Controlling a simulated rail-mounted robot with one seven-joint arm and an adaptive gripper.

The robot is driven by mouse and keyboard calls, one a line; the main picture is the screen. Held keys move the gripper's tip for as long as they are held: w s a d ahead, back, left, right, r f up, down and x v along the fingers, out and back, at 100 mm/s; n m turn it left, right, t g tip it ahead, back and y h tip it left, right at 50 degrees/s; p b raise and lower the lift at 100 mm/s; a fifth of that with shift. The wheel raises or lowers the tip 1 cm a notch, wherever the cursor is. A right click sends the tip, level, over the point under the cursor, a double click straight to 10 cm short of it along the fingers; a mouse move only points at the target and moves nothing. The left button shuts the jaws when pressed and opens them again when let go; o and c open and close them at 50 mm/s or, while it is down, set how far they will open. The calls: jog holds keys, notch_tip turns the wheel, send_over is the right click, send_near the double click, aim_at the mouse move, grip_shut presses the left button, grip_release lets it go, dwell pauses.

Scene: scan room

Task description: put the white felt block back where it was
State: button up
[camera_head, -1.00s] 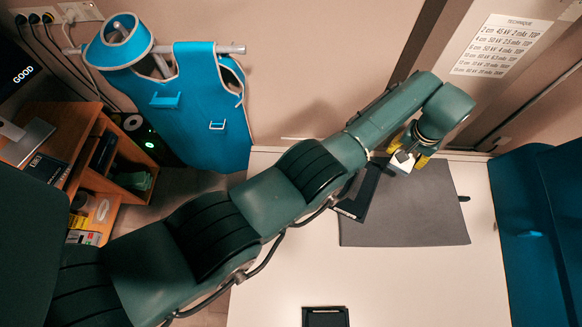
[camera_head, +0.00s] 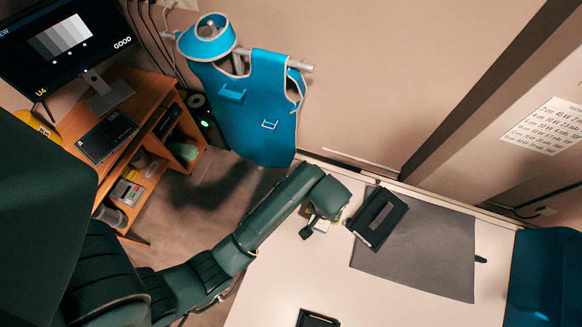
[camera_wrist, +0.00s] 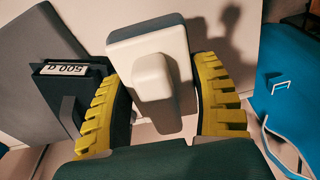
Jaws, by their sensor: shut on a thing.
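The white felt block (camera_wrist: 155,75), a pale rounded slab with a raised grip, is between the two yellow fingers of my gripper (camera_wrist: 165,68) in the wrist view. My gripper is shut on it. In the head view my gripper (camera_head: 317,217) is over the back left part of the white table (camera_head: 290,270), left of a black weight-like object (camera_head: 378,218). There the block is mostly hidden by my wrist. I cannot tell whether the block touches the table.
Another black item (camera_head: 318,318) is at the front. A blue apron (camera_head: 258,110) hangs on the wall. A wooden desk (camera_head: 150,110) stands left.

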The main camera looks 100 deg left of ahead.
jog(key=p, duration=0.2)
send_over(294, 241)
jog(key=f, duration=0.2)
jog(key=shift+n, duration=0.4)
notch_tip(294, 241, down, 10)
jog(key=shift+r+b, duration=0.2)
jog(key=shift+b, duration=0.15)
jog(key=shift+d+f, duration=0.1)
jog(key=o, duration=1)
jog(key=r, duration=0.4)
jog(key=d+r+p, duration=0.1)
jog(key=r, duration=0.7)
jog(key=shift+s+d+r, duration=0.1)
jog(key=shift+s+d, duration=0.05)
jog(key=shift+d, duration=0.05)
